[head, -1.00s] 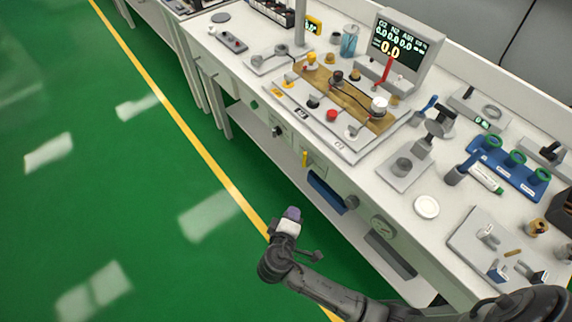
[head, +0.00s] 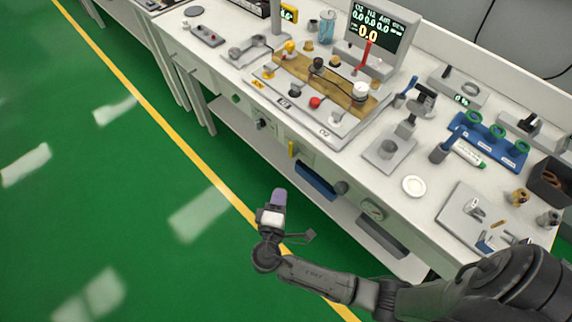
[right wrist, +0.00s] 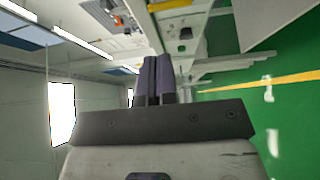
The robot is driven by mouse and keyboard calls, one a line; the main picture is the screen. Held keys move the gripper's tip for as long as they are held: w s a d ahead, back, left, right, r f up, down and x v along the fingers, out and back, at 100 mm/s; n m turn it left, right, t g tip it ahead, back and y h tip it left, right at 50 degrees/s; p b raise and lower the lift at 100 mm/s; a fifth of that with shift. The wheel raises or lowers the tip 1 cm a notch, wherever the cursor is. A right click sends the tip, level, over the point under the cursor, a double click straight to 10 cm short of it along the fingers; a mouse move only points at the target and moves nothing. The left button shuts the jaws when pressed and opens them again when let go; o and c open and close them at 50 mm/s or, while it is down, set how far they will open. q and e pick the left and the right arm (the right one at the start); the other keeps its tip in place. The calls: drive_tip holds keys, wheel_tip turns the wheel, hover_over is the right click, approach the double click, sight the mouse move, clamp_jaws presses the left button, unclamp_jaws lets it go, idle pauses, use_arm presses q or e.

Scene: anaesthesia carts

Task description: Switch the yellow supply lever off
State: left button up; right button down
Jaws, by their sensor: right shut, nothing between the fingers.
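The yellow supply lever (head: 291,149) is a small upright yellow handle on the front face of the cart, below the worktop edge. My right gripper (head: 279,196) has purple-grey fingers and is shut and empty. It is in front of the cart, apart from the lever and lower in the head view. In the right wrist view the shut fingers (right wrist: 155,72) point at the cart front. A yellow bar (right wrist: 170,5) shows there at the top edge; I cannot tell for sure that it is the lever. My left gripper is out of view.
The cart worktop (head: 350,168) carries a wooden board with knobs and hoses, a gas display (head: 380,32) and a blue rack (head: 489,142). A blue bin (head: 316,181), a round knob and a gauge (head: 373,209) sit on the cart front. The green floor (head: 130,200) is clear.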

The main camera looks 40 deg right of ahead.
sight(291, 148)
drive_tip(key=b+x, duration=0.2)
drive_tip(key=x, duration=1)
drive_tip(key=shift+f, duration=0.1)
drive_tip(key=shift+b+x, duration=0.3)
drive_tip(key=shift+x, duration=0.65)
